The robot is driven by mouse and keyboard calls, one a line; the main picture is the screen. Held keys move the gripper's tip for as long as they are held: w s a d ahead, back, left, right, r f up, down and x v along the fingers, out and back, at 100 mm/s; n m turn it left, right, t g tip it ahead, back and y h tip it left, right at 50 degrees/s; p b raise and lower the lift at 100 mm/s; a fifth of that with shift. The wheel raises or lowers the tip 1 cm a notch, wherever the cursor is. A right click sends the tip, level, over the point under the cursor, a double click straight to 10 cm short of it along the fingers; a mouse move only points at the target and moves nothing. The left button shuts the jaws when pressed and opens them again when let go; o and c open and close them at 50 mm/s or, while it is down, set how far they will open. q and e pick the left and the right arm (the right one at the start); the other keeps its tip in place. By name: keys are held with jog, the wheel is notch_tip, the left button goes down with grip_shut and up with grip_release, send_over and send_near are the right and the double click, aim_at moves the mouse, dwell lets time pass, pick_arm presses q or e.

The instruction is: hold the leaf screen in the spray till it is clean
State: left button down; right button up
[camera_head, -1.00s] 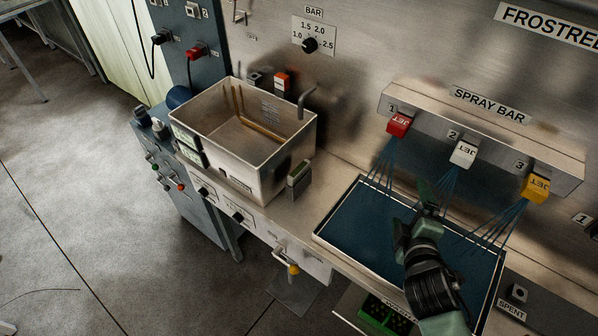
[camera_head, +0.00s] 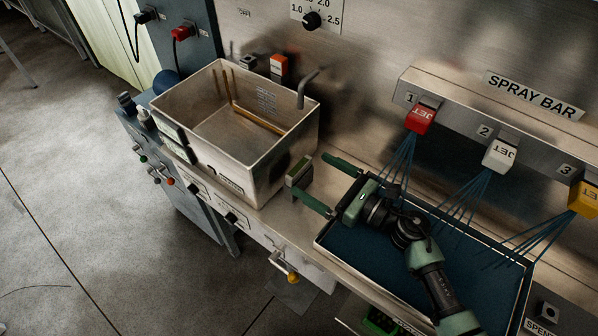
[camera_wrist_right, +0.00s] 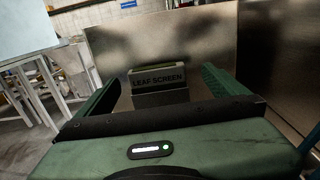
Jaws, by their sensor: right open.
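The leaf screen's labelled block (camera_head: 299,172) sits at the right outer side of the open metal tank (camera_head: 262,165). It also shows in the right wrist view (camera_wrist_right: 158,79), facing me between the fingers. The rest of the screen cannot be made out. My right gripper (camera_head: 327,183) is open and empty, its fingers pointing left, one on each side of the block and apart from it. Three jets, red (camera_head: 420,119), white (camera_head: 499,154) and yellow (camera_head: 585,198), spray from the spray bar (camera_head: 540,120) into the blue-bottomed tray (camera_head: 380,262). My left gripper is out of view.
The tank stands on the metal bench, left of the tray, with a bent pipe (camera_head: 304,88) at its back rim. The steel back wall (camera_head: 370,60) rises behind. Drawers and a yellow-ended valve (camera_head: 292,277) sit along the front.

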jog(key=x, duration=0.2)
jog(key=p+x, duration=0.1)
jog(key=x, duration=0.1)
jog(key=shift+s+a+r, duration=0.15)
jog(key=shift+s+a, duration=0.05)
jog(key=shift+s, duration=0.05)
jog(key=shift+w+a, duration=0.25)
jog(key=shift+a, duration=0.05)
jog(key=shift+w+a, duration=0.1)
jog(key=shift+a, duration=0.1)
jog(key=shift+c, duration=1.2)
jog(key=c, duration=1.2)
jog(key=shift+r, duration=0.1)
notch_tip(320, 180, up, 11)
jog(key=p, duration=0.9)
notch_tip(320, 180, up, 9)
jog(key=p, duration=0.1)
send_over(302, 170)
jog(key=shift+w+a, duration=0.35)
jog(key=shift+a, duration=0.05)
